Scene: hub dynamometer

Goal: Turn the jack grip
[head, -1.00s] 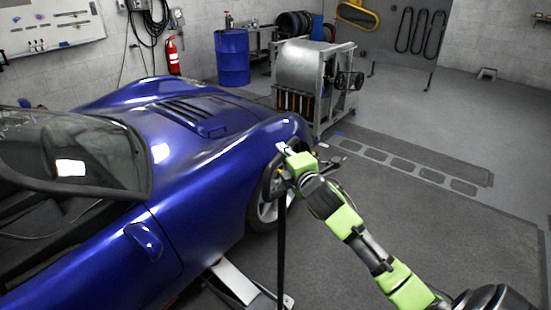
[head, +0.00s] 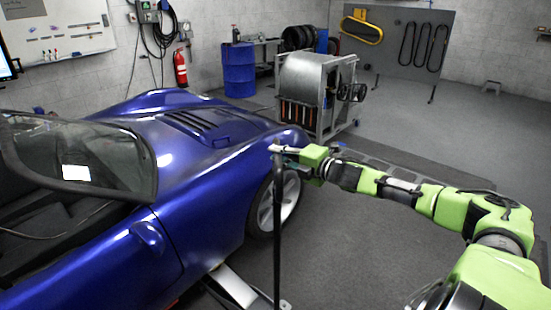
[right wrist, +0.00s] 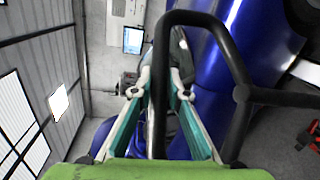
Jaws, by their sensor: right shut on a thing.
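The black jack grip (head: 277,175) stands upright beside the front wheel of the blue car, at the top of a dark pole. It looks narrow, almost edge-on, in the head view. In the right wrist view it is a black loop (right wrist: 200,20), with one bar running between the teal-lined fingers. My right gripper (head: 281,150) is shut on the upper part of the grip; it also fills the middle of the right wrist view (right wrist: 160,93). My left gripper is not in view.
The blue car (head: 190,190) stands close on the left of the grip. A light metal ramp or jack part (head: 236,287) lies low by the car. A metal machine on a frame (head: 315,90) stands behind. The grey floor at the right is open.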

